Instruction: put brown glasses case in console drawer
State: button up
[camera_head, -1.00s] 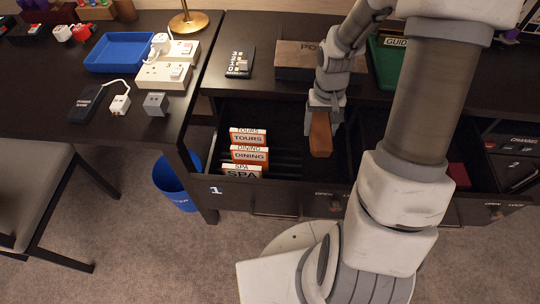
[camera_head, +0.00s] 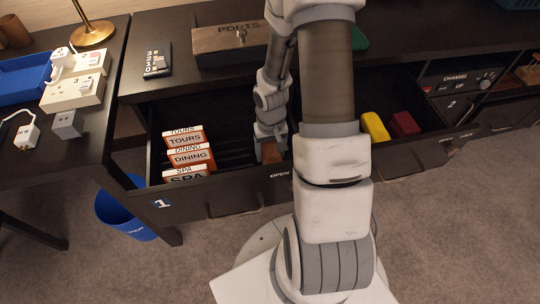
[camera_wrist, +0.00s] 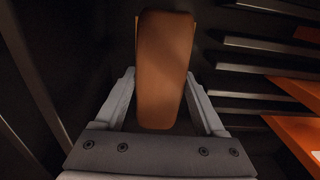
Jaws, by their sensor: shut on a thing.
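The brown glasses case (camera_wrist: 165,70) is long and rounded, and sits between the two fingers of my gripper (camera_wrist: 160,100) in the wrist view. In the head view a small part of the case (camera_head: 270,153) shows below my gripper (camera_head: 271,138), and my arm hides much of the area to its right. My gripper is shut on the case, inside or just above the open left console drawer (camera_head: 225,196), marked 1. The case is in the right part of that drawer, near its front. I cannot tell whether it touches the drawer floor.
Orange-and-white cards labelled tours, dining and spa (camera_head: 187,157) stand in the left part of the drawer beside dark slats. A second open drawer holds a yellow block (camera_head: 375,127) and a red block (camera_head: 404,124). A wooden box (camera_head: 232,42) stands on the console top.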

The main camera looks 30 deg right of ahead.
aim_at(271, 151)
jog(key=shift+f, duration=0.35)
jog(key=shift+f, duration=0.1)
jog(key=shift+f, duration=0.15)
jog(key=o, duration=1.2)
jog(key=shift+c, duration=0.2)
notch_tip(271, 151, up, 12)
jog(key=p, duration=0.5)
jog(key=shift+r, duration=0.25)
